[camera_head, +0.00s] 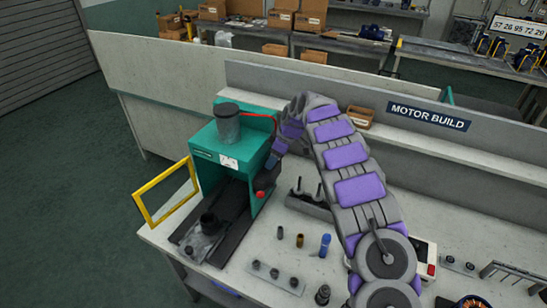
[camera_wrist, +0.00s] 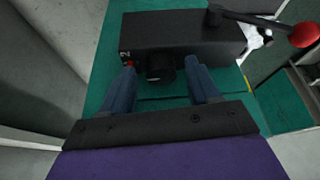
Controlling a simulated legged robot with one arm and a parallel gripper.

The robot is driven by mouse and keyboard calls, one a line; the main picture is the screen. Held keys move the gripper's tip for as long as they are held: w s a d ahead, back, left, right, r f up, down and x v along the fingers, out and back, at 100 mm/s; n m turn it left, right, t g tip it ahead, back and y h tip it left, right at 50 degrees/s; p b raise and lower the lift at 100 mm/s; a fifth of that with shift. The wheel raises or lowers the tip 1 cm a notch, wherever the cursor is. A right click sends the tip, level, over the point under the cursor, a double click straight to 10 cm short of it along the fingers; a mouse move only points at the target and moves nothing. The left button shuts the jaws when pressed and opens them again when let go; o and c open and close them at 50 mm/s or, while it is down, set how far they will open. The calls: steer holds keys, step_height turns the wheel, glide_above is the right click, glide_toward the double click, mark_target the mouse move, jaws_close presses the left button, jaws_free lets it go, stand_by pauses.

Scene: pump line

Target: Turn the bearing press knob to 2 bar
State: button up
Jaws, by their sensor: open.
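The green bearing press (camera_head: 228,150) stands on the bench in the head view, with my arm reaching to its right side. In the wrist view a short black round knob (camera_wrist: 160,68) sticks out of a black box (camera_wrist: 180,38) on the green press side. A white "2" with a red mark below it shows on the box, left of the knob. My gripper (camera_wrist: 162,72) is open, its two blue fingers on either side of the knob in the picture. I cannot tell whether they touch it. The knob is hidden in the head view.
A black lever with a red ball (camera_wrist: 303,34) reaches out at the upper right of the wrist view. A yellow frame (camera_head: 167,192) stands left of the press. Small parts, including a blue one (camera_head: 325,245), stand on the bench right of the press.

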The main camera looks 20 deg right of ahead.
steer(key=c, duration=1)
steer(key=shift+c, duration=0.2)
steer(key=shift+r+m, duration=0.1)
steer(key=shift+m, duration=0.2)
steer(key=shift+s+a+m+t+h+b, duration=0.15)
steer(key=shift+m+t+h+b, duration=0.25)
steer(key=shift+m, duration=0.8)
steer(key=shift+m+h, duration=0.4)
steer(key=shift+m, duration=0.4)
steer(key=o, duration=1)
